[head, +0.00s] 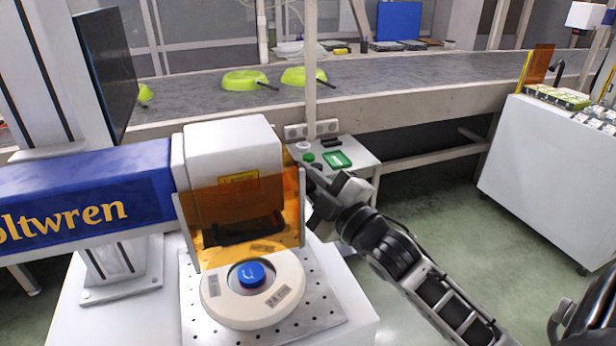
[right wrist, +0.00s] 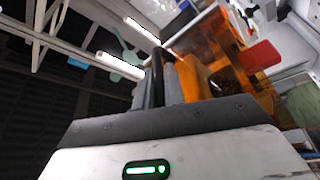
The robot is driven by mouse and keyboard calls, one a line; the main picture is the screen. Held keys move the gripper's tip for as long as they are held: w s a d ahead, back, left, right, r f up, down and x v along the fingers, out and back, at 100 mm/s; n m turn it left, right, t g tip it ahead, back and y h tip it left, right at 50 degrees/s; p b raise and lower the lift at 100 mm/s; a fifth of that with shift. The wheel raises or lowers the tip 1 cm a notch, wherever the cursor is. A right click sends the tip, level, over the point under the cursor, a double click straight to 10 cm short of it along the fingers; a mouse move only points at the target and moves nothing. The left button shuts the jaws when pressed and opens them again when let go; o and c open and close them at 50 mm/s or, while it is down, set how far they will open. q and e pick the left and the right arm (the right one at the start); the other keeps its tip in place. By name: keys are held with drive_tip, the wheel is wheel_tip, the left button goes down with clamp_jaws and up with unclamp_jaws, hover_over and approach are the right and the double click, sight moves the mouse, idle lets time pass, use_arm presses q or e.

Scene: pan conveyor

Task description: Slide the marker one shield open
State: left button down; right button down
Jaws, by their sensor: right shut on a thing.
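Marker one is a white laser head (head: 235,150) on a blue arm (head: 90,200) with yellow lettering. Its see-through orange shield (head: 215,205) hangs across the front of the head, its lower edge just above a round cream fixture (head: 215,300) with a blue knob (head: 250,273). My right gripper (head: 308,178) is shut at the shield's right side edge; the exact grip spot is hidden in the head view. In the right wrist view the dark fingers (right wrist: 166,82) are close together, with the orange shield (right wrist: 205,85) beside them. My left gripper is not in view.
A perforated plate (head: 325,320) lies under the fixture. A small side table (head: 360,180) with green items stands behind my right gripper. A conveyor (head: 400,75) with lime-green pans (head: 245,79) runs behind. A white cabinet (head: 535,165) stands right; floor between is clear.

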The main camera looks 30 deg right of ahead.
drive_tip(key=c, duration=1.5)
unclamp_jaws()
use_arm(q)
drive_tip(key=b, duration=0.2)
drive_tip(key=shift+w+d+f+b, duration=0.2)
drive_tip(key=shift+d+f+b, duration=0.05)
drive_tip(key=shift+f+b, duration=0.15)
use_arm(e)
drive_tip(key=v, duration=1.6)
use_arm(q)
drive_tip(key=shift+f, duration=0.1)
use_arm(e)
drive_tip(key=shift+w, duration=0.1)
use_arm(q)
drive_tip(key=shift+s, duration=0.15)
use_arm(e)
drive_tip(key=shift+f, duration=0.1)
